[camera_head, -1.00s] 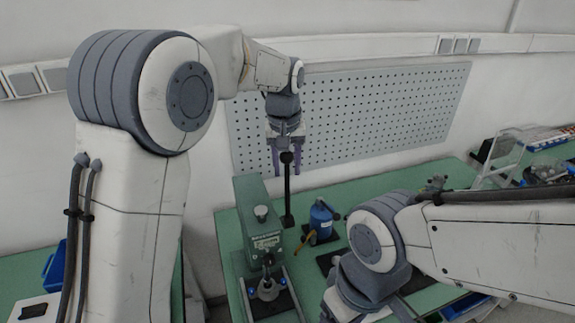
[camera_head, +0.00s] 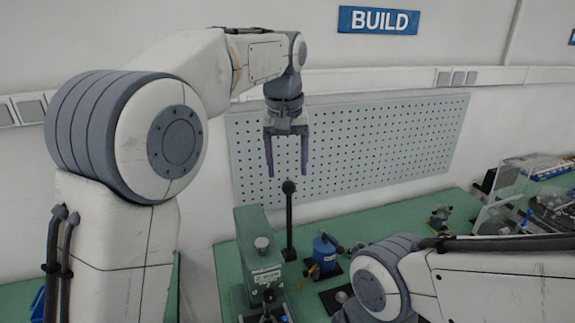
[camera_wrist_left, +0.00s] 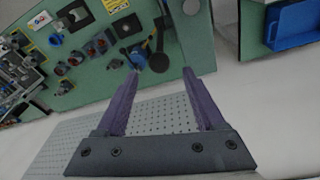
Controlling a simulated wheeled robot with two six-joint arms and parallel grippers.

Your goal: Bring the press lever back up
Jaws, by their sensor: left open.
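The press (camera_head: 262,262) is a green housing on the bench at lower centre. Its black lever (camera_head: 289,222) stands upright at the press's right side, with a round knob (camera_head: 289,187) on top. My left gripper (camera_head: 288,172) is open and empty, its purple fingers pointing down just above the knob, apart from it as far as I can tell. In the left wrist view the open fingers (camera_wrist_left: 158,72) show too, with nothing between them. My right arm comes in from the right; its gripper is out of the picture.
A perforated panel (camera_head: 370,140) is on the wall behind. A clear-sided stand (camera_head: 505,195) is at far right. A blue bin (camera_wrist_left: 295,22) shows in the left wrist view.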

